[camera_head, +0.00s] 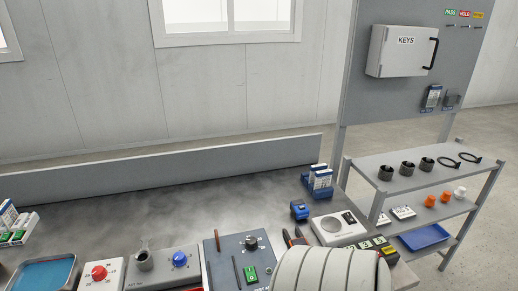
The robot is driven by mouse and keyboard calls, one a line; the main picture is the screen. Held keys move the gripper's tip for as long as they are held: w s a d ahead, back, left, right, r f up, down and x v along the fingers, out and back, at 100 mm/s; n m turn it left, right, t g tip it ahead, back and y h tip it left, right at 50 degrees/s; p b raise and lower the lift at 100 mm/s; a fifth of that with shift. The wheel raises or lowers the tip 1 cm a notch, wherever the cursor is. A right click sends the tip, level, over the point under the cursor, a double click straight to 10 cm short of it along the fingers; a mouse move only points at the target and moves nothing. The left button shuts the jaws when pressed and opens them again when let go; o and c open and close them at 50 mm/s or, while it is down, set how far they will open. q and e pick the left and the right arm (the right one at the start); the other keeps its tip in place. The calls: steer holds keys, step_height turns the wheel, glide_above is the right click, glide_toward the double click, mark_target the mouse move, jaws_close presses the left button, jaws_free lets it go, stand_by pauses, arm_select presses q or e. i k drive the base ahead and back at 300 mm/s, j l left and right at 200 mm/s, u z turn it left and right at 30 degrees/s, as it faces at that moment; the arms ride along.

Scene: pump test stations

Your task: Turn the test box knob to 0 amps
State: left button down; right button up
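A blue-grey test box (226,254) sits on the bench at the bottom centre, partly cut off by the frame's lower edge. It has a black knob (251,243) near its upper right and a green switch (250,273) below. The scale around the knob is too small to read, so I cannot tell its setting. Dark and red-tipped probes lie on or beside the box.
Left of the box stand a grey unit with a blue knob (179,259) and a white unit with a red knob (98,272). A large white ribbed form (325,272) blocks the bench's lower right. A shelf rack (440,157) stands at right. The bench's back is clear.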

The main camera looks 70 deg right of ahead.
mark_target(251, 244)
steer(key=z, duration=0.45)
steer(key=k+z, duration=0.1)
steer(key=z, duration=0.3)
steer(key=l+z, duration=0.1)
steer(key=z, duration=0.35)
steer(key=l+z, duration=0.1)
steer(key=z, duration=0.3)
steer(key=k, duration=0.05)
